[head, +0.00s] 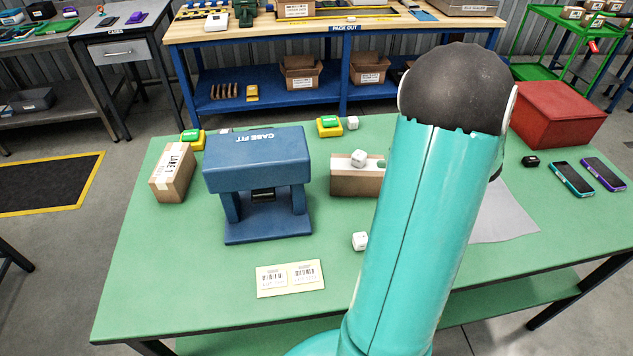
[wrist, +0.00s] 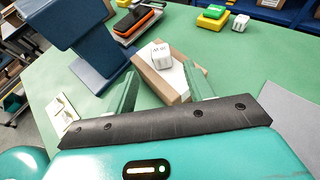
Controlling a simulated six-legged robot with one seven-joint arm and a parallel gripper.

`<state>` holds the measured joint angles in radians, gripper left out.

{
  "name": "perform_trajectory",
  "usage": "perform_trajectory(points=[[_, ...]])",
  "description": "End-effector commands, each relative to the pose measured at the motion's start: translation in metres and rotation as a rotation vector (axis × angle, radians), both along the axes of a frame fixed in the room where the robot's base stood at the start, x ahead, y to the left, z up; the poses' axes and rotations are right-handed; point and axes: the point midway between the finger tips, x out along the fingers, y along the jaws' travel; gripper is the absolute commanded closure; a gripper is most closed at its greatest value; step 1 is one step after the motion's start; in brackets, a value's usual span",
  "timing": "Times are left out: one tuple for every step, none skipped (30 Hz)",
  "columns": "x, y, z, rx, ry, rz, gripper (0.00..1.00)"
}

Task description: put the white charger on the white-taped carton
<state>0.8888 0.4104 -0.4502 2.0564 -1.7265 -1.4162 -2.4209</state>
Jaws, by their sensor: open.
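A white cube-shaped charger (head: 359,159) sits on top of a brown carton (head: 352,184) in the middle of the table. In the wrist view the charger (wrist: 161,55) rests near the carton's far end, on a white strip along the carton's top (wrist: 172,78). My gripper (wrist: 161,72) is open, its two fingers apart on either side of the carton, with nothing between them touching the charger. In the head view my arm hides most of the gripper and the carton's right end.
Other white cubes stand at the back (head: 353,123) and front (head: 360,241). A blue press (head: 258,165) stands left of the carton; another carton (head: 173,171) with a white label is farther left. A red box (head: 557,113) and two phones (head: 573,179) lie right.

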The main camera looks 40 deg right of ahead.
Motion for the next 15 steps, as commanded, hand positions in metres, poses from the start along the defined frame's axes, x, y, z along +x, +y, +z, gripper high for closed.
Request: perform_trajectory(points=[[0.002,0.0,0.001,0.001,-0.001,-0.005,0.48],[0.005,0.0,0.003,0.004,0.0,-0.015,0.48],[0.011,0.001,0.007,0.01,0.0,-0.034,0.48],[0.017,0.001,0.011,0.019,0.0,-0.057,0.48],[0.024,0.001,0.017,0.032,0.001,-0.089,0.48],[0.037,0.002,0.026,0.056,-0.001,-0.141,0.48],[0.047,0.003,0.035,0.082,-0.004,-0.189,0.48],[0.058,0.005,0.044,0.114,-0.008,-0.242,0.48],[0.072,0.008,0.058,0.168,-0.018,-0.322,0.48],[0.082,0.011,0.069,0.218,-0.026,-0.383,0.48],[0.091,0.015,0.08,0.272,-0.037,-0.445,0.48],[0.102,0.021,0.093,0.35,-0.052,-0.527,0.48],[0.108,0.026,0.102,0.414,-0.063,-0.584,0.48],[0.114,0.031,0.112,0.482,-0.075,-0.642,0.48],[0.119,0.04,0.123,0.577,-0.089,-0.715,0.48]])
